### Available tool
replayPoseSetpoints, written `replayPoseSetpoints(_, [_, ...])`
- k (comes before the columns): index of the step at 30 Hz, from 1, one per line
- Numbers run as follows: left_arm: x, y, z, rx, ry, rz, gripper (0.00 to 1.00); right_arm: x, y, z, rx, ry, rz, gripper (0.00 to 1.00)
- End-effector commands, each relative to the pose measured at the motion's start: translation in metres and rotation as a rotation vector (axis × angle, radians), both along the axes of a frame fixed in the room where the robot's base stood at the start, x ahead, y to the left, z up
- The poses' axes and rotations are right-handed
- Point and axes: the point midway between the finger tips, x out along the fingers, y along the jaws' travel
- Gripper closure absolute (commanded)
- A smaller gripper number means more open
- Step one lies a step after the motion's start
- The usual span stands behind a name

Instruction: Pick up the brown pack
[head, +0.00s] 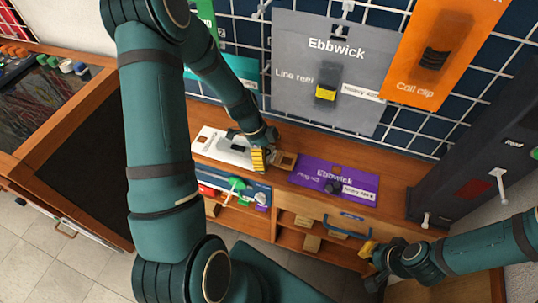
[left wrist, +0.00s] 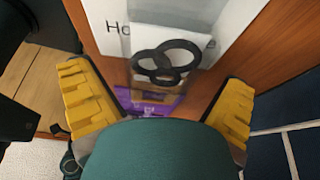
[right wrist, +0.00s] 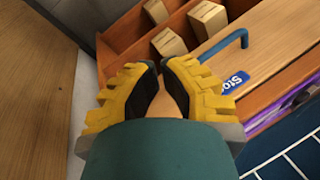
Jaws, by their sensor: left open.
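A small brown pack (head: 284,160) lies flat on the wooden counter, between the white pack and the purple pack. My left gripper (head: 259,158) is just left of it in the head view. In the left wrist view its yellow fingers are wide apart, with nothing held. A brown patch that may be the pack (left wrist: 150,95) shows between the fingers, partly hidden by a clear bag with black rings. My right gripper (head: 368,249) is near the drawer front at the right. In the right wrist view its fingertips (right wrist: 162,66) are nearly together, with nothing seen between them.
A white pack (head: 213,142) and a purple pack (head: 310,170) lie on the counter. A grey Ebbwick card (head: 300,100) and an orange card (head: 452,30) hang on the wire grid. Small boxes (right wrist: 170,42) sit in shelf compartments below, beside a blue handle (right wrist: 225,45).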

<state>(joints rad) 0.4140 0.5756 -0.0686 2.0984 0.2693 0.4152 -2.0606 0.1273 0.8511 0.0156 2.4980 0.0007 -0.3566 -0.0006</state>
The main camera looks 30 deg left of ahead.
Motion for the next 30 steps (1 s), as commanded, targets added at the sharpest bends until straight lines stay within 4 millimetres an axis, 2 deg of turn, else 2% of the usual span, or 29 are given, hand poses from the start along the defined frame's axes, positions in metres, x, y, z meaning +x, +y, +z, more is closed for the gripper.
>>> replayPoseSetpoints(26, [-0.0001,0.0001,-0.0038,0.000,0.000,0.000,0.00,-0.0001,0.0000,-0.0084,0.000,0.000,0.000,1.00])
replayPoseSetpoints(29, [-0.0001,0.0001,-0.0039,0.000,0.000,0.000,0.32,-0.0001,0.0000,-0.0084,0.000,0.000,0.000,1.00])
replayPoseSetpoints(30, [-0.0001,0.0001,-0.0039,0.000,0.000,0.000,0.46,-0.0001,0.0000,-0.0084,0.000,0.000,0.000,1.00])
